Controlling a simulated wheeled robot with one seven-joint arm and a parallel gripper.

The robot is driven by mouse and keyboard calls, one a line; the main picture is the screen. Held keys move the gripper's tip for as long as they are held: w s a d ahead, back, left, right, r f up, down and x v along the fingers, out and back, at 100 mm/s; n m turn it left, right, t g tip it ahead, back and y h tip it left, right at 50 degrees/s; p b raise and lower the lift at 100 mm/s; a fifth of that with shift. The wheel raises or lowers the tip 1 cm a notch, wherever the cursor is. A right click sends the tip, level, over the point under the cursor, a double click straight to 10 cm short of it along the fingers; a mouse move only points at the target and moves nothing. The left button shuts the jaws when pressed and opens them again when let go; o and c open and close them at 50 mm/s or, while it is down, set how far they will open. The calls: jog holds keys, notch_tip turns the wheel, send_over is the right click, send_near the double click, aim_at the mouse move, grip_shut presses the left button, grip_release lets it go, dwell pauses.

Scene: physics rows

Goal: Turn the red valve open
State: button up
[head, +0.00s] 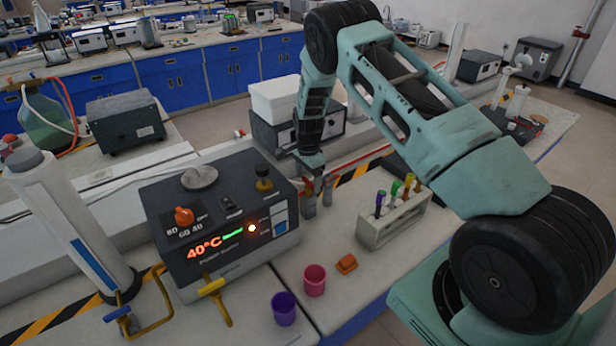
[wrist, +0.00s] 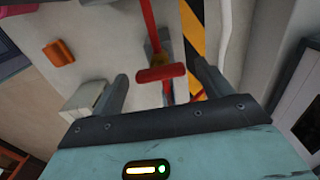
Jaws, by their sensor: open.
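The red valve has a red bar handle (wrist: 160,73) on a brass-coloured body, with a red pipe running from it in the wrist view. In the head view only a small red part of the valve (head: 307,186) shows beside my gripper, and the rest is hidden.
The grey heater box (head: 222,225) stands left of my gripper. A test-tube rack (head: 394,220) stands to its right. A pink cup (head: 314,281), a purple cup (head: 284,309) and an orange block (head: 346,264) are in front. A yellow-handled valve (head: 213,287) and a blue-handled valve (head: 118,313) are at front left.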

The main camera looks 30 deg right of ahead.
jog(key=c, duration=1)
jog(key=shift+n+b, duration=0.3)
jog(key=shift+b, duration=0.2)
jog(key=n+b, duration=0.3)
jog(key=shift+f, duration=0.2)
jog(key=n+b, duration=0.3)
jog(key=n, duration=0.2)
jog(key=shift+r+b, duration=0.1)
jog(key=shift+b, duration=0.25)
jog(key=n+b, duration=0.2)
jog(key=n, duration=0.2)
jog(key=shift+n, duration=0.4)
jog(key=shift+r+n+b, duration=0.15)
jog(key=shift+n+b, duration=0.5)
jog(key=shift+n, duration=1.55)
